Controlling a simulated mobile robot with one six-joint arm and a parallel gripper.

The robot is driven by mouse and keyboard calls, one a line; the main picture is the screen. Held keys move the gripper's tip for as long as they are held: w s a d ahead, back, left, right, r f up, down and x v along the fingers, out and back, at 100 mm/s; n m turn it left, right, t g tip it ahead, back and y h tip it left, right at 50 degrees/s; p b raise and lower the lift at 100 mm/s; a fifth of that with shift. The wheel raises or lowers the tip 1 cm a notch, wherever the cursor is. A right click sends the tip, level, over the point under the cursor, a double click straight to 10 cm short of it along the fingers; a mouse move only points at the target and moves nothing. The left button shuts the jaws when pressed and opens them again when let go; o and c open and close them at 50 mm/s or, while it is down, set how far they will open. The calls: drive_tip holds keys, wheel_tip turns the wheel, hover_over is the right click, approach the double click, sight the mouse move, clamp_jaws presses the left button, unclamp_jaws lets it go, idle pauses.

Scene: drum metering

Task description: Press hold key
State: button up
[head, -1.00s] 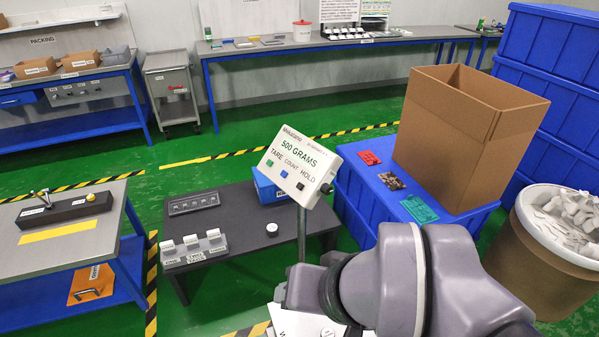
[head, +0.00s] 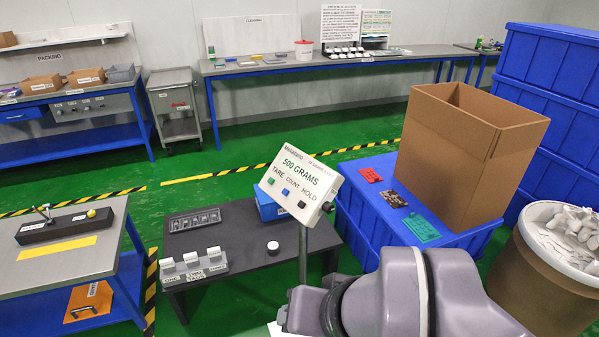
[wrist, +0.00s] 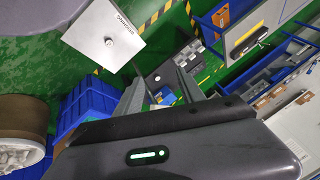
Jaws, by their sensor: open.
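The weighing indicator (head: 302,180) stands tilted on a post in the head view and reads 500 GRAMS. Its face has a green key, a blue key and the black hold key (head: 301,204) below the HOLD label. My gripper (wrist: 162,90) shows in the wrist view with its two grey fingers apart and nothing visible between them. The head view shows my arm at the bottom right, but not the gripper. The keys cannot be made out in the wrist view, so the gripper's distance from them cannot be told.
A blue crate (head: 362,222) bearing a cardboard box (head: 458,160) is right of the indicator. A drum (head: 552,260) of pale pieces is far right. A pale plate (wrist: 95,35) with a knob shows in the wrist view.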

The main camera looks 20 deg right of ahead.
clamp_jaws()
idle(1.5)
